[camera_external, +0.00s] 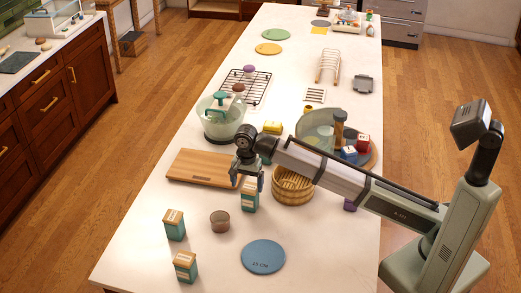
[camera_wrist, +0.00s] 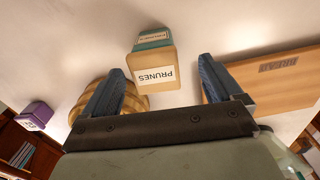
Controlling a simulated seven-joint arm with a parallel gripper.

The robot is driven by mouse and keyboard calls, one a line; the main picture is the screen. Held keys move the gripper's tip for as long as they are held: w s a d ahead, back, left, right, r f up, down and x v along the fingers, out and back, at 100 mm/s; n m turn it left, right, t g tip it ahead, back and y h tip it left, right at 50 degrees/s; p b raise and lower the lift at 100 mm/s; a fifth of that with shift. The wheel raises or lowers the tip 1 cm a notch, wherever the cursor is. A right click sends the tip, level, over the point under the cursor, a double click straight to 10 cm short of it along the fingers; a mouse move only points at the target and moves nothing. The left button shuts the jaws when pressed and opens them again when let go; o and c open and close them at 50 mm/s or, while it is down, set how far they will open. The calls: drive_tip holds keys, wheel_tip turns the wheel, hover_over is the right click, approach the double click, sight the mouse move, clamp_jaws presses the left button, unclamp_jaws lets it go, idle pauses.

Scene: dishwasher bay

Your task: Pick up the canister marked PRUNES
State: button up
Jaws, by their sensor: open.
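The canister marked PRUNES (camera_wrist: 153,76) has a teal body and a wood-coloured lid. Its label reads upside down in the wrist view, between my two fingers. In the external view a teal canister (camera_external: 250,200) stands upright on the white counter directly below my gripper (camera_external: 248,184); its label is too small to read there. My gripper is open and empty, with its fingers (camera_wrist: 161,70) apart on either side of the canister in the wrist view. I cannot tell whether the fingertips reach down to its lid.
Two similar canisters (camera_external: 174,225) (camera_external: 185,267) stand at the front left. A brown cup (camera_external: 220,221) is close by. A wooden board (camera_external: 203,167) lies behind left, a woven basket (camera_external: 293,187) right, and a blue disc (camera_external: 263,257) in front.

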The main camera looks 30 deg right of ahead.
sight(250, 187)
drive_tip(key=shift+d+f, duration=0.2)
drive_tip(key=shift+f, duration=0.55)
drive_tip(key=shift+d+f, duration=0.2)
drive_tip(key=shift+f, duration=0.55)
drive_tip(key=shift+d+f, duration=0.2)
drive_tip(key=shift+f, duration=0.95)
drive_tip(key=c, duration=1.2)
